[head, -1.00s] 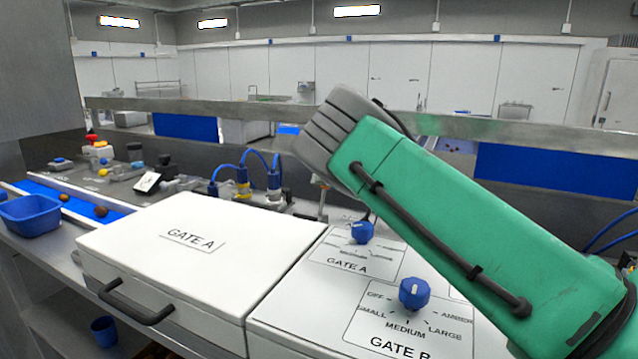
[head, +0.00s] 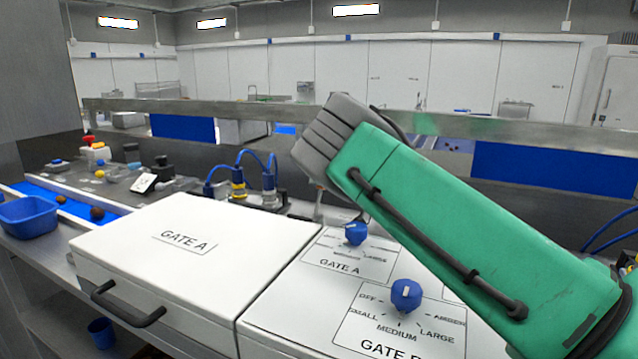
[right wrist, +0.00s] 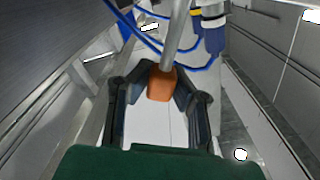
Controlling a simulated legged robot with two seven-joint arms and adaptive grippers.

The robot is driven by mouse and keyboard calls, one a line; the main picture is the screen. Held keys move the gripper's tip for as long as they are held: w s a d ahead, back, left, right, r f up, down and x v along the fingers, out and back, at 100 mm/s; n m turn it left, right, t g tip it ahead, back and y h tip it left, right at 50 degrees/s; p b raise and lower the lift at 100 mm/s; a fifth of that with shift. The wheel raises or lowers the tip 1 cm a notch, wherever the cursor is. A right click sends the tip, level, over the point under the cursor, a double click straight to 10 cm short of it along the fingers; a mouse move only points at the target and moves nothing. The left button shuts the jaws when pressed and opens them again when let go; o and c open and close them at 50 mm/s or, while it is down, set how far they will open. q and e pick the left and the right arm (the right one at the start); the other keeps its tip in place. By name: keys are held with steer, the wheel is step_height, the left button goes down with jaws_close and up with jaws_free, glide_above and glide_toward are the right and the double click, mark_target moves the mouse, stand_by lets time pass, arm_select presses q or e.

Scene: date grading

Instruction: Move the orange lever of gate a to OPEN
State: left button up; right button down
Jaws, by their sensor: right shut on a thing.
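The orange lever (right wrist: 161,85) shows in the right wrist view as an orange grip on the end of a grey metal rod. My right gripper (right wrist: 160,79) is shut on this orange grip, with a dark finger on each side of it. In the head view my green right forearm comes in from the right, and its grey wrist end hides the fingers and the lever. The white box marked GATE A (head: 252,228) stands in front, its lid down. No OPEN mark can be read. My left gripper is in neither view.
Blue knobs for gate A (head: 355,234) and gate B (head: 406,295) stand on the white panel below my right arm. Blue cables (head: 250,158) rise behind the box. A blue bin (head: 28,217) stands beside the blue belt at left. A grey rail (head: 250,112) crosses behind.

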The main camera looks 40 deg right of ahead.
steer(key=shift+d+f, duration=0.3)
steer(key=shift+s+a+r+n, duration=0.1)
steer(key=shift+a+r+n, duration=0.05)
steer(key=shift+a+n, duration=0.2)
steer(key=shift+s+a+r+n, duration=0.1)
steer(key=shift+a+n, duration=0.15)
steer(key=shift+a, duration=0.2)
steer(key=shift+s+a+r+n, duration=0.15)
steer(key=shift+s+a+n, duration=0.3)
steer(key=shift+n, duration=0.55)
steer(key=shift+s+a+n+b, duration=0.3)
steer(key=shift+a+n, duration=0.4)
steer(key=shift+n, duration=0.2)
steer(key=shift+s+a+n+b, duration=0.3)
steer(key=shift+a+n, duration=0.4)
steer(key=shift+n, duration=0.2)
steer(key=c, duration=1.5)
jaws_free()
steer(key=shift+c, duration=0.2)
steer(key=shift+o, duration=0.7)
steer(key=shift+d+r, duration=0.15)
steer(key=shift+d, duration=0.05)
